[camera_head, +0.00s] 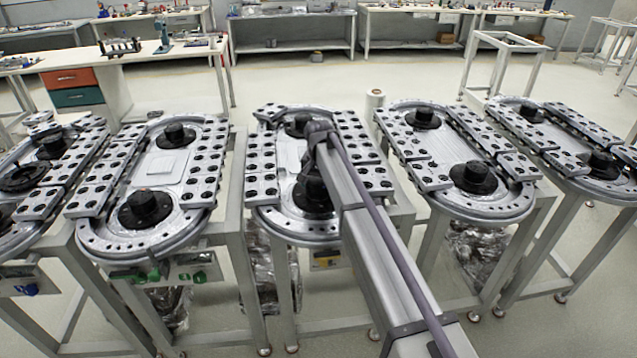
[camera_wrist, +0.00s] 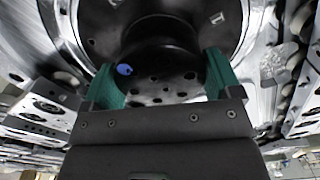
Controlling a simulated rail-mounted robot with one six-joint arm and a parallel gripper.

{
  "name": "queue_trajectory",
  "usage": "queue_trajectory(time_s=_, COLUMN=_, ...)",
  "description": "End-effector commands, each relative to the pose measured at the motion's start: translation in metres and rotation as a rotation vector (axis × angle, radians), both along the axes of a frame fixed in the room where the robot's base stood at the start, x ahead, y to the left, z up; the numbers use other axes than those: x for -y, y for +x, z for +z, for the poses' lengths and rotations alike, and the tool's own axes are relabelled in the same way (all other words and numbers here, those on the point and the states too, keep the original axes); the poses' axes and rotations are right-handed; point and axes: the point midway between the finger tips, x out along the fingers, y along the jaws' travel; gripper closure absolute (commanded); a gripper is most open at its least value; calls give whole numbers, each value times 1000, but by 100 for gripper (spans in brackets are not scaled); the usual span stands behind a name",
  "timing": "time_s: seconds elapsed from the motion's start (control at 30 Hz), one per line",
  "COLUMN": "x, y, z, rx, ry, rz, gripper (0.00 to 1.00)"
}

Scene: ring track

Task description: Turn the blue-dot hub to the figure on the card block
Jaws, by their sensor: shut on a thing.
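The blue-dot hub is a black round hub (camera_wrist: 160,62) in the wrist view, with a blue dot (camera_wrist: 124,69) on its rim at the left and several small holes in its face. My gripper (camera_wrist: 160,78) has its two green fingers closed on opposite sides of the hub. Pale marks show on the dark disc around the hub, too unclear to read. In the head view the hub (camera_head: 313,198) is at the near end of the middle ring track, partly behind my arm. A pale flat block (camera_head: 291,154) lies inside that track; no figure on it is readable.
The middle ring track (camera_head: 270,222) has perforated metal plates along both sides and a second black hub (camera_head: 298,124) at its far end. Similar track tables stand to the left (camera_head: 100,244) and right (camera_head: 455,208). Workbenches line the back, with open floor between.

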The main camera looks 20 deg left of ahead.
Motion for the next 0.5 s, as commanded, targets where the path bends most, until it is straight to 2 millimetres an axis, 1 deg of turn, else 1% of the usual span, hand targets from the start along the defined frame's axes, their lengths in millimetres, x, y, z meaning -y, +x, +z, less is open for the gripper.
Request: queue_trajectory(time_s=0.5, x=0, y=0, z=0, rx=0, ry=-1, rz=487, gripper=40)
